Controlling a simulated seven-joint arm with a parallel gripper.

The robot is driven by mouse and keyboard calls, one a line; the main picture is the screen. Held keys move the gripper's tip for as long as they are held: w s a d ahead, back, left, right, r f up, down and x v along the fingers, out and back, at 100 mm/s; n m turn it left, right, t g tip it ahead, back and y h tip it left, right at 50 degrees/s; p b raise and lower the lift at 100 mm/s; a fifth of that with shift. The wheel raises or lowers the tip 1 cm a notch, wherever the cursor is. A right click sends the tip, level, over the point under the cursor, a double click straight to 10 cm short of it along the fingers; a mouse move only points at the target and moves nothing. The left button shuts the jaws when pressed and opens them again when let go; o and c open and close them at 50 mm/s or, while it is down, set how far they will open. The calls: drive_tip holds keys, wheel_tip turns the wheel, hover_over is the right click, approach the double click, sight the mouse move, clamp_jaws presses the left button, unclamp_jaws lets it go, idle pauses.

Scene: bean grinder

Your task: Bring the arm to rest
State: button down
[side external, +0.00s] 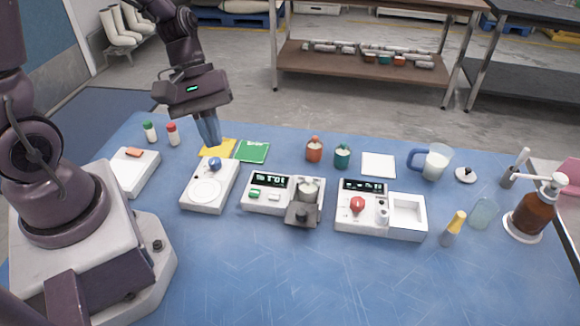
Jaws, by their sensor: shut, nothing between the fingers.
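My gripper (208,130) is at the upper left of the side external view, pointing down. Its fingers are together with nothing between them. The fingertips are in front of or above the yellow card (217,148), near the back of the white device with a round plate and blue knob (208,188). I cannot tell the exact height of the fingertips above the table. The grinder-like device with a metal cup and digital display (268,196) stands at the table's middle, apart from my gripper.
A white device with a red knob and tray (380,212) stands right of centre. Shakers (172,134), a green card (252,152), a red jar (314,150), a blue-handled jug (434,162) and a brown pump bottle (532,212) stand around. The front of the blue table (320,280) is clear.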

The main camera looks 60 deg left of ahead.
drive_tip(key=s+r+m+t+y, duration=0.2)
drive_tip(key=r+m+t, duration=0.1)
drive_tip(key=r+m, duration=0.3)
drive_tip(key=s+r+m+t+y, duration=0.2)
drive_tip(key=r+m, duration=0.4)
drive_tip(key=r, duration=0.3)
drive_tip(key=shift+s+a+r+t+y, duration=0.15)
drive_tip(key=shift+s+r+t+y, duration=0.25)
drive_tip(key=shift+y, duration=0.4)
